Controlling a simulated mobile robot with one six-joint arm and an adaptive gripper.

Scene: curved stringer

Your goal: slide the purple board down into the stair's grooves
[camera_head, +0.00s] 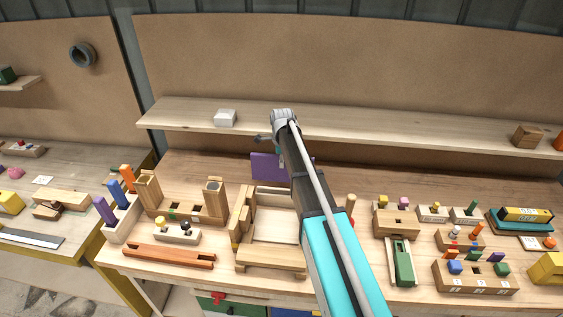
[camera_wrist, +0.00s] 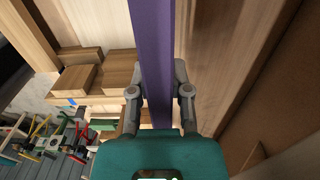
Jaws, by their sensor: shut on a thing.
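The purple board (camera_head: 267,166) is upright above the back of the wooden stair (camera_head: 272,262) in the head view, below the shelf. My gripper is largely hidden behind my own arm there. In the wrist view my gripper (camera_wrist: 158,78) is shut on the purple board (camera_wrist: 152,30), which runs between its two fingers as a narrow strip seen edge-on. The stair's wooden steps (camera_wrist: 90,72) show left of the board in the wrist view. The grooves are not clearly visible, and I cannot tell whether the board touches the stair.
Left of the stair stand a wooden post holder (camera_head: 190,210) and an orange rail (camera_head: 168,256). Several block fixtures, including a green-and-wood one (camera_head: 402,262), crowd the right side.

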